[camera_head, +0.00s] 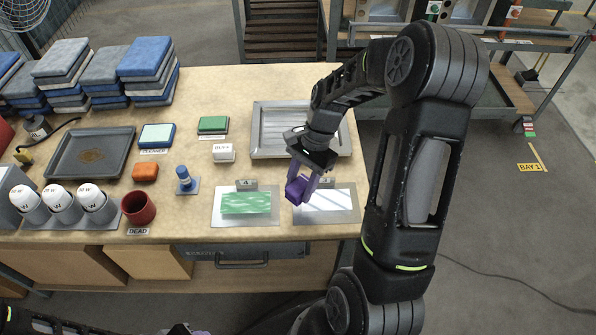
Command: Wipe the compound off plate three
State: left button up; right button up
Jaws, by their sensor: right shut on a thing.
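No number three is readable on either plate. Parts of the right plate's holder are hidden behind my gripper.
A metal tray (256,128) lies behind the plates. A white BUFF block (223,153), a green pad (213,124), a blue-handled tool (185,177), an orange block (145,172) and a red DEAD cup (138,208) stand to the left. Folded cloths (147,57) are stacked far left.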

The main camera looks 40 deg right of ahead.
jog(key=shift+r+p, duration=1.35)
jog(key=shift+r, duration=0.6)
jog(key=w+a+r+n+g, duration=0.1)
jog(key=w+a+r+n, duration=0.1)
jog(key=a, duration=0.5)
jog(key=w+a+r+n+g+h, duration=0.1)
jog(key=w+a+r+n, duration=0.2)
jog(key=w+a, duration=0.3)
jog(key=shift+w+a+r+n, duration=0.3)
jog(key=shift+w+a+r, duration=0.1)
jog(key=shift+r, duration=0.35)
